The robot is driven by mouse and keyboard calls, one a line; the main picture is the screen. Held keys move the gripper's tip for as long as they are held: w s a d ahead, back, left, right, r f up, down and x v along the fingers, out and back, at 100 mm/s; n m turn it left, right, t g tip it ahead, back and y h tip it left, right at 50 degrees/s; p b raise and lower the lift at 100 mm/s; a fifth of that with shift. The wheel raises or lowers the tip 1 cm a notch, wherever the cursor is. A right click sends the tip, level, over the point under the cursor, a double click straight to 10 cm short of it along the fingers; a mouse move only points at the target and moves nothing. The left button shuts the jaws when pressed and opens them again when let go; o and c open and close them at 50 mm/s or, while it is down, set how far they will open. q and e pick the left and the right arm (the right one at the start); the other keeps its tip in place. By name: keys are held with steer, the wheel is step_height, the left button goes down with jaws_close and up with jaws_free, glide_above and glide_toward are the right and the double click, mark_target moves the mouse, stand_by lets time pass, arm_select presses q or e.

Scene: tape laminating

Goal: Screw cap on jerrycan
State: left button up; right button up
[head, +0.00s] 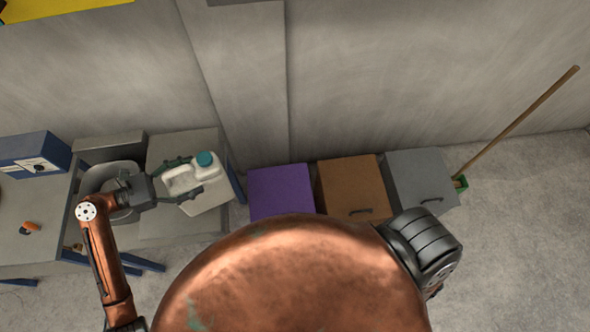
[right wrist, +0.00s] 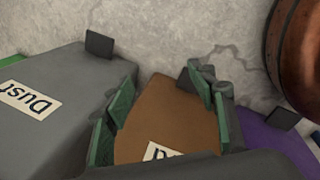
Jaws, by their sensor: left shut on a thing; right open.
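The white jerrycan (head: 184,181) is at the left in the head view, above the grey table with the sink. A teal cap (head: 205,159) sits at its top right; I cannot tell how tightly it is seated. My left gripper (head: 188,178) is shut on the jerrycan, its fingers on either side of the body. My right gripper (right wrist: 165,100) shows in the right wrist view, open and empty, with its green fingers spread above the brown bin. In the head view my right gripper is hidden.
The grey table (head: 160,232) has a round sink (head: 97,180). A blue box (head: 36,153) and a small orange object (head: 30,228) are at the far left. Purple (head: 281,190), brown (head: 352,186) and grey (head: 421,178) bins stand along the wall. A broom (head: 520,117) leans at the right.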

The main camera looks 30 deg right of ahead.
arm_select(q)
steer(key=shift+r, duration=0.15)
arm_select(e)
steer(key=w+a+f+y, duration=0.1)
steer(key=a, duration=0.7)
steer(key=w+a+f+y, duration=0.1)
steer(key=w+a+f, duration=0.1)
steer(key=a, duration=0.6)
steer(key=shift+w+a+f+m+t, duration=0.15)
steer(key=shift+w+a+m+t, duration=0.1)
steer(key=shift+m+t, duration=0.15)
arm_select(q)
steer(key=shift+r, duration=0.1)
